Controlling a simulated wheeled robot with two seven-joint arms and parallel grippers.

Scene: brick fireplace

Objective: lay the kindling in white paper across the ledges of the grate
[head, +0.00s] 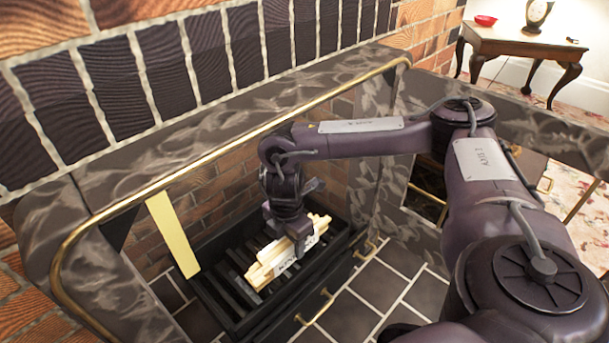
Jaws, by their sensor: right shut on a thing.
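The kindling in white paper (284,259) is a bundle of pale sticks with a printed white band. My right gripper (290,228) is shut on it from above and hides part of its top. The bundle is at the black grate (227,291) inside the fireplace, over its bars, lying at a slant. I cannot tell whether it touches the bars or ledges. My left gripper is not in view.
A brass rail (215,153) runs along the marble surround (140,190). A pale yellow strip (173,234) leans at the left of the opening. Brass handles (315,307) line the grate's front. Dark tiles (350,316) lie in front. A wooden table (520,42) stands far right.

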